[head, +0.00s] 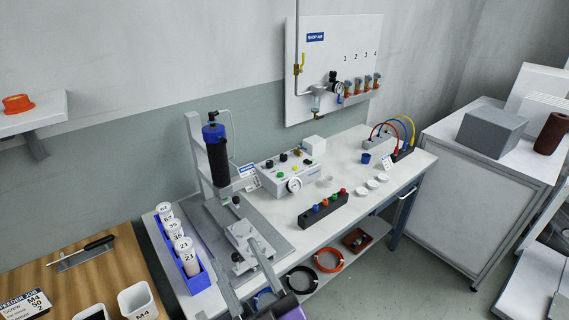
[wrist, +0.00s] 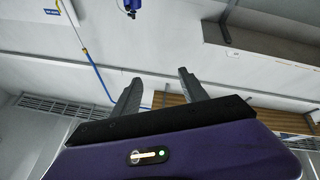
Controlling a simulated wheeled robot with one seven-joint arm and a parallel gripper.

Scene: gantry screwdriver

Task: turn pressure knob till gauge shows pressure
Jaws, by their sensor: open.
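A second dial gauge (head: 339,88) sits on the wall panel beside a black knob-like part (head: 333,76). Both dials are too small to read, and I cannot tell which knob is the pressure knob. My gripper (head: 238,262) is open at the bench's front, below and left of the control box and apart from it. In the wrist view, my open gripper (wrist: 160,77) has nothing between its fingers; neither gauge shows.
A blue-and-black screwdriver (head: 216,155) hangs on a stand over a metal fixture (head: 241,240). A black block with coloured knobs (head: 323,208) stands in front of the control box. Blue bins with labelled tubes (head: 184,250) are at left. Small white dishes (head: 372,184) lie at right.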

